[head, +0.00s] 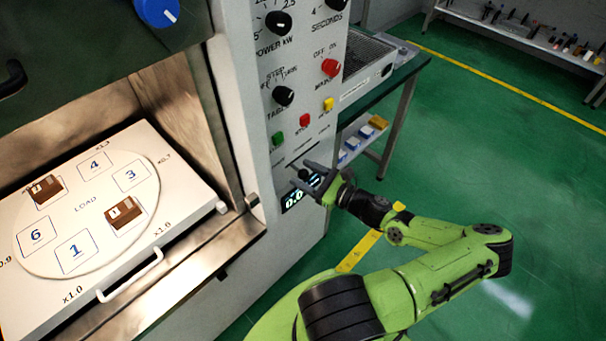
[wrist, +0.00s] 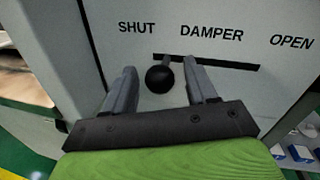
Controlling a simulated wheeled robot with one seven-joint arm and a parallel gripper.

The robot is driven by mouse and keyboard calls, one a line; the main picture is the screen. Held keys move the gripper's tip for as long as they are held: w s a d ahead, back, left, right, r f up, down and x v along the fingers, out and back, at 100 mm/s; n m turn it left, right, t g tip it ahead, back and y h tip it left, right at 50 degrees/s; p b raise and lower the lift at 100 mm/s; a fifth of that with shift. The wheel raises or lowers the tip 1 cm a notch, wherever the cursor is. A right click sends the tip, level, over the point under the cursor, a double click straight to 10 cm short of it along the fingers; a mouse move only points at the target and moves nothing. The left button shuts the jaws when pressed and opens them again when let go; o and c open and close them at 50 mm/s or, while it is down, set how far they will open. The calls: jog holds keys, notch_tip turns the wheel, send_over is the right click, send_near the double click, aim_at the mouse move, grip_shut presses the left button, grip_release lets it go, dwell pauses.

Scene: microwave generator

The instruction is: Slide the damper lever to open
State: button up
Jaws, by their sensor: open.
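The damper lever (wrist: 160,78) has a round black knob and stands toward the SHUT end of a dark horizontal slot (wrist: 225,63) in the wrist view. The words SHUT, DAMPER and OPEN run above the slot, with OPEN at the right. My gripper (wrist: 164,82) is open, with one finger on each side of the knob and a visible gap to both. In the head view my gripper (head: 312,176) is at the front panel (head: 318,127), just above a lit display (head: 293,199). The lever is hard to make out there.
Above the gripper are a green button (head: 278,138), a red button (head: 305,120), a yellow button (head: 328,104) and several knobs. An open chamber with a white turntable tray (head: 190,195) lies to the left. A bench (head: 405,70) stands behind at right. The green floor at right is clear.

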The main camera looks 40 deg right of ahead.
jog(key=shift+w+a, duration=0.1)
jog(key=shift+w, duration=0.4)
